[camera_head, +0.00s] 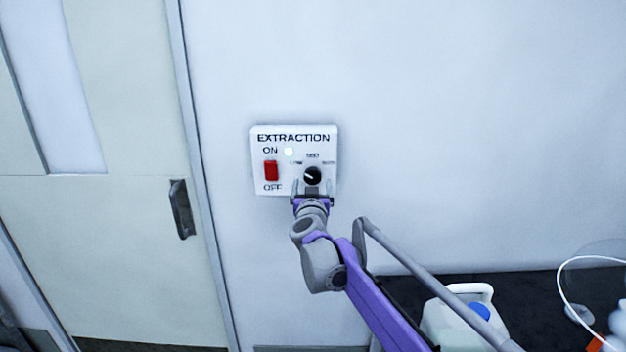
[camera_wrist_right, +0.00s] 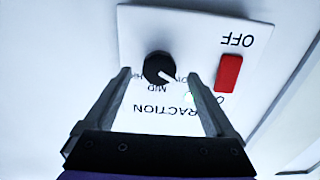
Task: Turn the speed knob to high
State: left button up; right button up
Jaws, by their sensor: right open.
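The white wall panel (camera_head: 262,185) reads EXTRACTION and carries a black round speed knob (camera_head: 312,176) at its lower right. The knob's white pointer line points up and left in the head view, toward the label at the left end of its scale. In the wrist view the panel is upside down and the knob (camera_wrist_right: 158,67) shows between the fingertips. My right gripper (camera_head: 312,185) is open, one finger on each side of the knob, with a gap to each; it also shows in the wrist view (camera_wrist_right: 160,74). My left gripper is out of view.
A door with a dark handle (camera_head: 182,208) is further left. A white jug (camera_head: 455,318) stands at the lower right. The wall around the panel is bare.

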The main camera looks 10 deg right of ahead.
aim_at(313, 175)
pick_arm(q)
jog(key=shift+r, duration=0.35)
pick_arm(e)
jog(key=shift+w+d, duration=0.25)
jog(key=shift+w, duration=0.95)
jog(key=c, duration=1.4)
jog(key=shift+o, duration=0.2)
